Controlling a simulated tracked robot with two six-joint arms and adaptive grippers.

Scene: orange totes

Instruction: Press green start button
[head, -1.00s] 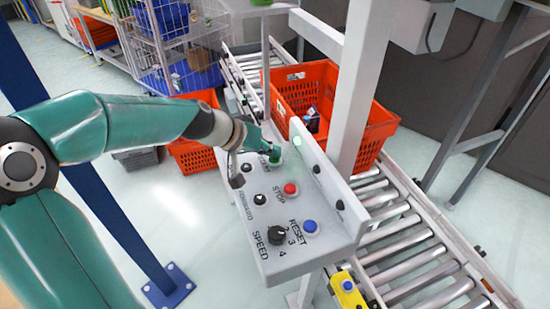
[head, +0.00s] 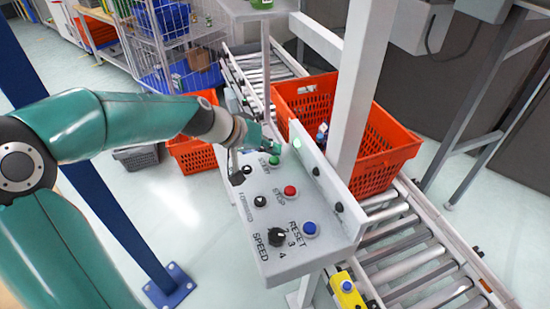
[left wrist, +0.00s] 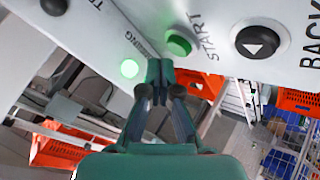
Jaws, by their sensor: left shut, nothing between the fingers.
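The green start button (head: 274,160) is on the grey control panel (head: 318,257), beside the START label at the panel's far end. It also shows in the left wrist view (left wrist: 178,46), raised and uncovered. My left gripper (head: 272,146) is shut and empty, its tips just by the button. In the left wrist view the closed fingertips (left wrist: 160,70) lie a little below and left of the button in the picture; I cannot tell the exact gap. A green lamp (left wrist: 129,68) glows beside them. My right gripper is not in view.
The panel also has a red STOP button (head: 291,191), a blue RESET button (head: 310,228) and a black speed knob (head: 277,236). A grey post (head: 362,90) rises behind it. An orange tote (head: 392,163) holding items stands on the roller conveyor (head: 425,262).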

